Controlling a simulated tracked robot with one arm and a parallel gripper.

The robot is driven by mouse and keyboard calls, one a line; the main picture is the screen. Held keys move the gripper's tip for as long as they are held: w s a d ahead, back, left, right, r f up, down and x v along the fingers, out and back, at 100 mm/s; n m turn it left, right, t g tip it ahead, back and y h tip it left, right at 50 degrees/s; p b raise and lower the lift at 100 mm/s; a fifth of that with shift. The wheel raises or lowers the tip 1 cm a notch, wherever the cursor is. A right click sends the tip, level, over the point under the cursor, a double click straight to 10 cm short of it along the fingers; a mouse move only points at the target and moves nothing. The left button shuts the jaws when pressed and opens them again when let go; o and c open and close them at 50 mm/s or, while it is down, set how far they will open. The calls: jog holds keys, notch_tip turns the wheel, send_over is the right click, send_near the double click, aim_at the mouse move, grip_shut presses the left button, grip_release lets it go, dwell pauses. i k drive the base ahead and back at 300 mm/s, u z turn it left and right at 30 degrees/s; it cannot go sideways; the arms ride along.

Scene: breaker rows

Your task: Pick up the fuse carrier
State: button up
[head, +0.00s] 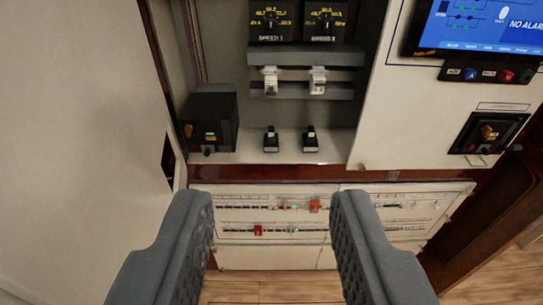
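Two small black pieces with pale markings, a left one (270,140) and a right one (310,140), stand apart on a white shelf (340,147) in the cabinet. Above them two white pieces, a left one (270,80) and a right one (318,80), sit on grey rails. I cannot tell for certain which of these is the fuse carrier. My gripper (272,200) is open and empty, its two dark grey padded fingers wide apart in the lower picture. Its fingertips appear below the shelf edge and touch none of these pieces.
A black box with a yellow knob (208,122) stands at the shelf's left. Two dials (298,20) are above. A lit screen (480,25) and a black switch (488,133) are on the right panel. White panels with red parts (315,206) lie below the shelf. A pale wall fills the left.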

aim_at(270, 138)
jog(key=u, duration=0.05)
jog(key=k, duration=0.75)
jog(key=z, duration=0.7)
jog(key=i, duration=2.4)
jog(key=u, duration=0.7)
